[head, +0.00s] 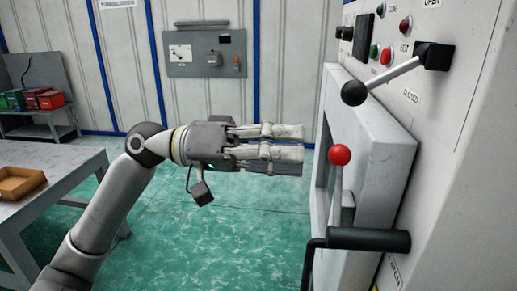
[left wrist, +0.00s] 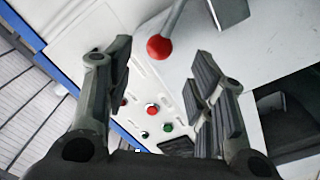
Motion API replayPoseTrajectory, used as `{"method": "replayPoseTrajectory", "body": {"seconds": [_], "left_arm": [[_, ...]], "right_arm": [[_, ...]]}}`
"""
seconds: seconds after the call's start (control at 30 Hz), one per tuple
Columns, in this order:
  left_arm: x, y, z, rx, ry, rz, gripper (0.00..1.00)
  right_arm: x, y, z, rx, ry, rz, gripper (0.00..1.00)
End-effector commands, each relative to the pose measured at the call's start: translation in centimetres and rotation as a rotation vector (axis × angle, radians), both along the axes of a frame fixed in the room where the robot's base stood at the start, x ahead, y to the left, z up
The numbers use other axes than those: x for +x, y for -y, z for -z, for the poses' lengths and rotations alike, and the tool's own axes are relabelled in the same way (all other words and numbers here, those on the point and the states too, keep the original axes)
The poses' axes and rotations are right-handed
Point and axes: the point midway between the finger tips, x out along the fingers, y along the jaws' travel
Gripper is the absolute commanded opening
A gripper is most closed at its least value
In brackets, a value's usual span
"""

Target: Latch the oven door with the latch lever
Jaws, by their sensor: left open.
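The latch lever, with a red ball knob (head: 340,155), points upward in front of the oven door (head: 375,150), its lower end near a black bar. The knob also shows in the left wrist view (left wrist: 160,47), between the fingers in the picture, with its grey shaft running up. My left gripper (head: 303,150) is open and empty, fingers pointing right, just left of the knob. I see no contact with the knob. I cannot tell whether the door sits flush. My right gripper is not in view.
A second lever with a black ball (head: 353,93) juts from the oven front above the door, below several buttons. A black bar (head: 368,240) sticks out low on the door. A table with a tray (head: 20,182) stands at left. The floor between is clear.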

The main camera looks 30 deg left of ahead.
Motion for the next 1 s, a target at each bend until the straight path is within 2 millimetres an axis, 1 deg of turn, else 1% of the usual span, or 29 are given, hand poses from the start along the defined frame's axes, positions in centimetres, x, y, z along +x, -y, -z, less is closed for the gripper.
{"method": "replayPoseTrajectory", "body": {"seconds": [0.03, 0.1, 0.3, 0.43, 0.7, 0.73, 0.87, 0.97, 1.0], "left_arm": [[-0.1, -0.9, 0.1, 0.0, -0.004, -0.004, 0.5], [-0.4, -1.8, 0.1, 0.001, -0.002, -0.003, 0.5], [-1.0, -3.7, 0.1, -0.001, -0.001, -0.001, 0.5], [-1.2, -4.3, 0.1, 0.0, -0.001, -0.001, 0.5], [-1.2, -4.4, 0.1, 0.0, 0.0, 0.0, 0.5], [-1.2, -4.4, 0.1, 0.0, 0.0, 0.0, 0.49], [-1.3, -4.1, 0.2, 0.016, 0.038, -0.002, 0.32], [-1.5, -3.4, 0.3, 0.063, 0.159, -0.011, 0.19], [-1.6, -3.0, 0.4, 0.094, 0.236, -0.015, 0.14]], "right_arm": [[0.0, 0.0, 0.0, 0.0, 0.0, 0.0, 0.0], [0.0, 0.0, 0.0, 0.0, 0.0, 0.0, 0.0], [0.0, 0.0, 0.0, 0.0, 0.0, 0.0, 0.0], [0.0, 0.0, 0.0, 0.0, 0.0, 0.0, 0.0], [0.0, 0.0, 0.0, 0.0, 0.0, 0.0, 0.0], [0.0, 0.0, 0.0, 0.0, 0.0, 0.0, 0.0], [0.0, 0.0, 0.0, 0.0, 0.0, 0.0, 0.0], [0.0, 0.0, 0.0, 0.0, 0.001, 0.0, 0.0], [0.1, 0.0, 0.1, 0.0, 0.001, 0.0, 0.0]]}}
